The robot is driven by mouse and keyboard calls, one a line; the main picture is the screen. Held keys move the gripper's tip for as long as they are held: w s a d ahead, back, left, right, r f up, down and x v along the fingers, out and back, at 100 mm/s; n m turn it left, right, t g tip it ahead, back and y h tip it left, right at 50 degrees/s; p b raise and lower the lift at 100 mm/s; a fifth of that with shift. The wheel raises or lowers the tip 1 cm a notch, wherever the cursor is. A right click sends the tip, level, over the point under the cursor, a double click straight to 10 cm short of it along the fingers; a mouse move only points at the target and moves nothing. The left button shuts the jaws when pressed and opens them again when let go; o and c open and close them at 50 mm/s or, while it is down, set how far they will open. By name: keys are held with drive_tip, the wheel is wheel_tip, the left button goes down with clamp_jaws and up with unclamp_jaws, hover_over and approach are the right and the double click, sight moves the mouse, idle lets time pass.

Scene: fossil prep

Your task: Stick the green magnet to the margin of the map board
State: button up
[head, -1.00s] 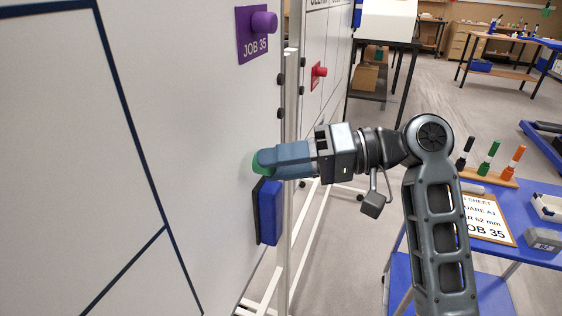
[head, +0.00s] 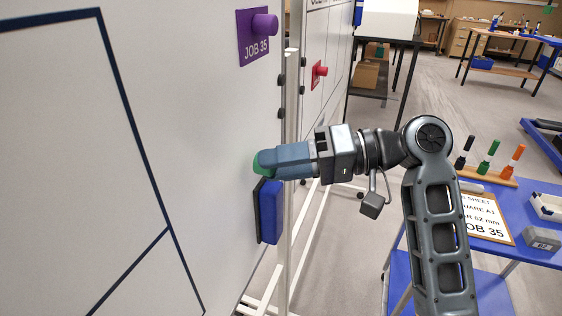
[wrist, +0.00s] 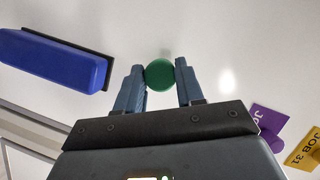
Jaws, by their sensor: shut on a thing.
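The green magnet (wrist: 160,74) is between the two fingers of my gripper (wrist: 158,84) in the wrist view. In the head view my gripper (head: 264,164) reaches left to the white map board (head: 60,130), near its right edge. The green magnet (head: 257,163) shows at the fingertips, at or very near the board face; I cannot tell if it touches. The spot is in the plain margin, right of the dark blue line drawn on the board.
A blue eraser (head: 270,211) is on the board just below my gripper. A purple magnet (head: 264,22) with a JOB 35 card (head: 252,47) is above. A red magnet (head: 319,69) is on another board behind. A blue table (head: 530,200) with markers stands at right.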

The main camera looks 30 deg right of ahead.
drive_tip(key=shift+c, duration=0.7)
drive_tip(key=shift+w+a, duration=0.4)
drive_tip(key=shift+w, duration=0.2)
drive_tip(key=o, duration=0.8)
drive_tip(key=shift+s+d+p, duration=0.3)
drive_tip(key=shift+s+d, duration=0.4)
drive_tip(key=shift+s, duration=0.25)
drive_tip(key=shift+s+d+p, duration=0.35)
drive_tip(key=shift+s+d, duration=0.3)
drive_tip(key=shift+s, duration=0.3)
drive_tip(key=shift+s+d+p, duration=0.3)
drive_tip(key=shift+s+d, duration=0.4)
drive_tip(key=shift+s, duration=0.25)
